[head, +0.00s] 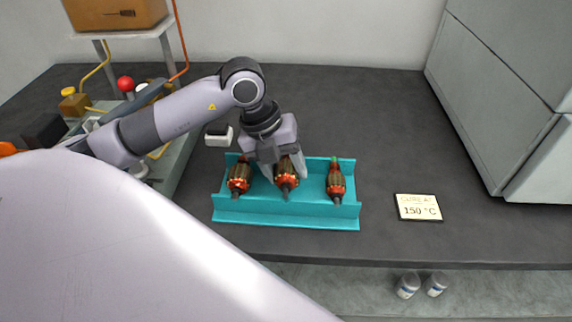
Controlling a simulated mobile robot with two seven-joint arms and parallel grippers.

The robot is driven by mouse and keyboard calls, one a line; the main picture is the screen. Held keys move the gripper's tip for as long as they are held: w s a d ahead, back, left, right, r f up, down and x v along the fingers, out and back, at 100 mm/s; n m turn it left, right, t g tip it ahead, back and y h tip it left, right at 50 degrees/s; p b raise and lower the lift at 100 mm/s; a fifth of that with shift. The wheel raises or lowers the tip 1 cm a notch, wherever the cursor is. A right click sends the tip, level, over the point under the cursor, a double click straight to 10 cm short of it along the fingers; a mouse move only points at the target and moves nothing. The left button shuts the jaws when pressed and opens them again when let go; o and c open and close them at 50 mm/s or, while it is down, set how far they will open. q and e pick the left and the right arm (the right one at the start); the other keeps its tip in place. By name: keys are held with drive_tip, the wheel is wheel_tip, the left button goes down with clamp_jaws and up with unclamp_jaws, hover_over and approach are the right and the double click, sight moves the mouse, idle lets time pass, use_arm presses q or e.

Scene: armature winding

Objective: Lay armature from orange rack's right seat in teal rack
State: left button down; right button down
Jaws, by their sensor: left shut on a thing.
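The teal rack (287,218) stands on the dark bench in the middle of the head view. One armature (239,177) lies in its left part and another armature (335,183) in its right part. My left gripper (285,172) is over the middle of the rack, shut on a third armature (287,181) with dark windings and orange-red ends. This armature is at the rack's middle place; I cannot tell whether it touches the seat. The gripper hides its far end. The orange rack is not clearly visible. My right gripper is not in view.
A sign reading 150 °C (418,207) lies right of the rack. A grey cabinet (500,90) stands at the right. A machine with a red knob (125,84) is at the left.

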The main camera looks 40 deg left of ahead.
use_arm(q)
drive_tip(key=shift+f, duration=0.5)
drive_tip(key=shift+f+b, duration=0.5)
drive_tip(key=shift+b, duration=0.15)
idle(0.4)
drive_tip(key=shift+c, duration=1.7)
unclamp_jaws()
drive_tip(key=shift+v, duration=3.6)
